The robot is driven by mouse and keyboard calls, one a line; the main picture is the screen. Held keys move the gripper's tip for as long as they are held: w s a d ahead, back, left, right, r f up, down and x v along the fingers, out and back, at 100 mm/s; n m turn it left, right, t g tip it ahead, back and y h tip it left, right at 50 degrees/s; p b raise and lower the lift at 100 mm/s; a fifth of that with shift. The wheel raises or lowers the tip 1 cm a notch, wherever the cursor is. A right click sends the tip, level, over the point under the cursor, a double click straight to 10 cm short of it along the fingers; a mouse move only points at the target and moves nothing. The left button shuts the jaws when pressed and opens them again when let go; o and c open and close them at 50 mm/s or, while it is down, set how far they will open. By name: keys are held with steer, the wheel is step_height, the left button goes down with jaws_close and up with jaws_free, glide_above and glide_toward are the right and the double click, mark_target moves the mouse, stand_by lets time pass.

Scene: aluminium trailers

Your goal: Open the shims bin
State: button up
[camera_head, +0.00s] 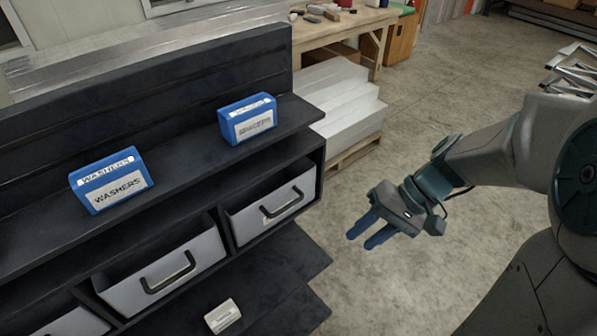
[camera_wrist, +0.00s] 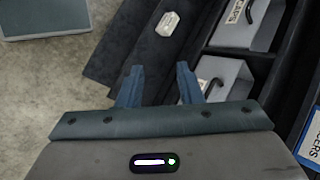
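Grey bins with black handles sit in the lower row of a black shelf unit. In the head view I see a right bin (camera_head: 245,226), a middle bin (camera_head: 125,297) and part of a left bin (camera_head: 75,325). No label reading "shims" is legible, so I cannot tell which is the shims bin. My gripper (camera_head: 360,240) is in the air to the right of the right bin, apart from the shelf. In the wrist view its two fingers (camera_wrist: 159,84) are spread with nothing between them. Two bins (camera_wrist: 250,35) (camera_wrist: 228,82) show there at right, beyond the fingers.
Blue boxes labelled washers (camera_head: 112,182) and spacers (camera_head: 247,118) stand on the shelf above the bins. A small pale object (camera_head: 222,316) lies on the lower ledge (camera_head: 285,265). White stacked sheets (camera_head: 335,100) and a wooden table (camera_head: 345,25) stand behind. The concrete floor around my gripper is clear.

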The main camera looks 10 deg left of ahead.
steer(key=w+a+f+y, duration=0.3)
steer(key=w+y, duration=0.2)
steer(key=m+t+y, duration=0.2)
steer(key=y, duration=0.2)
glide_toward(292, 206)
steer(key=a+p, duration=0.1)
steer(key=a, duration=0.2)
steer(key=a+f+p, duration=0.1)
steer(key=a, duration=0.3)
steer(key=a+p, duration=0.1)
steer(key=a, duration=0.2)
steer(key=shift+s+a+f, duration=0.35)
jaws_close()
